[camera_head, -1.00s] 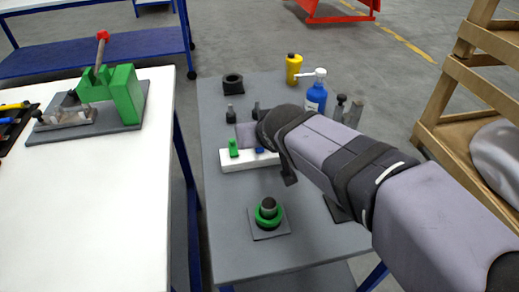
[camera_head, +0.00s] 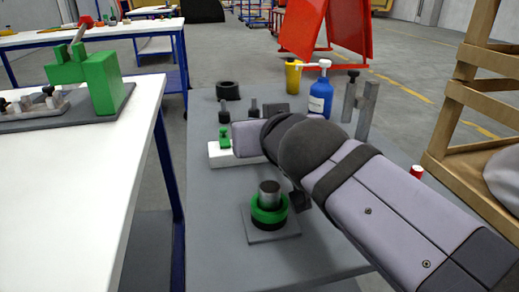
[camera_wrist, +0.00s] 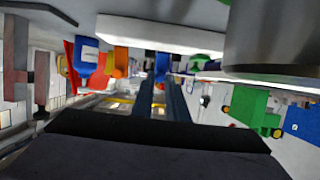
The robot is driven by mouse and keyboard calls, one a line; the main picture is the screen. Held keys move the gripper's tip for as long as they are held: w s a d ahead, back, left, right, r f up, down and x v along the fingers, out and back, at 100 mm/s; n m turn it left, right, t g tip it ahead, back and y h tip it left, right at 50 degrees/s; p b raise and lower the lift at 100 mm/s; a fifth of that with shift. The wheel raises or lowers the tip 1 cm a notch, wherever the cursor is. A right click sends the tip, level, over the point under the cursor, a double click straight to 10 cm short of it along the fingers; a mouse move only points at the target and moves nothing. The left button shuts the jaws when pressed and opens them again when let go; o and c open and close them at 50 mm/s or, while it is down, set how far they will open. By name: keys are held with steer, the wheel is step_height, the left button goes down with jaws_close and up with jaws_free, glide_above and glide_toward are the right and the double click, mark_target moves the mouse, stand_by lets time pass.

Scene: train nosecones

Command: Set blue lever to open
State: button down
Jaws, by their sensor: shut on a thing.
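The white block (camera_head: 225,157) lies on the grey table, its right part hidden behind my arm in the head view. Its green lever (camera_head: 224,138) stands at the left end. In the wrist view the white block (camera_wrist: 160,33) appears upside down at the top, with the green lever (camera_wrist: 200,62), the blue lever (camera_wrist: 160,78) and an orange lever (camera_wrist: 121,62) hanging down from it. My gripper (camera_wrist: 168,88) reaches to the blue lever and is shut on it. The fingertips are hidden in the head view, and the lever's exact angle cannot be told.
A green ring on a metal post (camera_head: 268,203) stands in front of the block, close to my arm. Behind are a blue bottle (camera_head: 320,98), a yellow bottle (camera_head: 293,75) and a black ring (camera_head: 228,90). A white table (camera_head: 80,190) with a green fixture (camera_head: 104,90) stands left.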

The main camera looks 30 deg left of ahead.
steer(key=shift+s+d+f+t+y+b, duration=0.25)
steer(key=shift+t+y+b, duration=0.25)
steer(key=shift+b, duration=1.6)
steer(key=shift+r+b, duration=0.15)
steer(key=shift+b, duration=0.4)
steer(key=c, duration=1.7)
jaws_free()
steer(key=shift+c, duration=0.2)
steer(key=b+v, duration=0.1)
steer(key=v, duration=0.5)
steer(key=shift+f, duration=0.2)
steer(key=shift+s+d+r+b, duration=0.25)
steer(key=shift+s+d+b, duration=0.05)
steer(key=shift+s+d, duration=0.2)
